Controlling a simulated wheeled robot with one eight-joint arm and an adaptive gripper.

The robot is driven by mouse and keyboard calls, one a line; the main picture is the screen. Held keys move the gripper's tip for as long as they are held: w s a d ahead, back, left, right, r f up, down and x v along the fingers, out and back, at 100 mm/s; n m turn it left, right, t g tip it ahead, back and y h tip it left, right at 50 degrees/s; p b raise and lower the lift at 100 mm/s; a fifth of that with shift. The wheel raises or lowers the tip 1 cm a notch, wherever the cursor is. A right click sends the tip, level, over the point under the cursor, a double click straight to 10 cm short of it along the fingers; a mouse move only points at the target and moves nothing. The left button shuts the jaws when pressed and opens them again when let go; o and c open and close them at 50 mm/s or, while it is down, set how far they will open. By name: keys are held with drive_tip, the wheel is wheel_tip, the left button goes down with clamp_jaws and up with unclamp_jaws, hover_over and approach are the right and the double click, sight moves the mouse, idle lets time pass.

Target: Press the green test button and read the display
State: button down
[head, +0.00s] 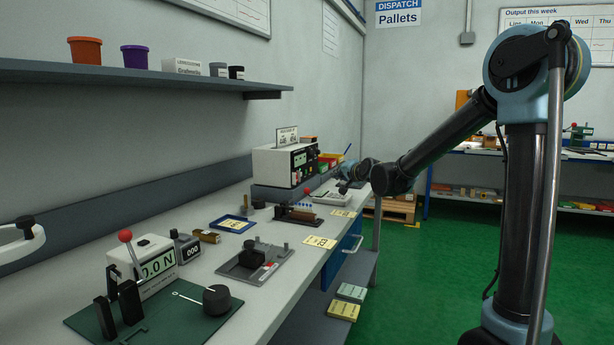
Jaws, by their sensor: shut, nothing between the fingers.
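My gripper (343,183) is small and far off, low over the far end of the bench. Its fingers are shut and hold nothing. It is just above a pale flat device (331,197) on the bench; I cannot tell whether it touches it. A white instrument box (274,166) stands to the left of my gripper, with a dark front panel and a small display (300,159) that is too small to read. No green test button can be made out for certain at this distance. A nearer gauge with a larger display (158,267) reads about 0.0 N.
The bench (205,262) holds a green-plated lever fixture (150,320), a grey fixture (262,262), a blue tray (232,225) and yellow cards (319,242). A shelf (150,78) with pots overhangs the left. The green floor (430,285) to the right is open.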

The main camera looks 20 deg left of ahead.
sight(306, 172)
drive_tip(key=shift+a, duration=0.1)
drive_tip(key=a, duration=0.8)
drive_tip(key=shift+w+a, duration=0.25)
drive_tip(key=shift+w, duration=0.15)
drive_tip(key=shift+a, duration=0.1)
idle(1.3)
drive_tip(key=shift+s+a+r, duration=0.1)
drive_tip(key=shift+a, duration=0.3)
drive_tip(key=shift+a, duration=0.35)
idle(0.7)
drive_tip(key=shift+d, duration=0.8)
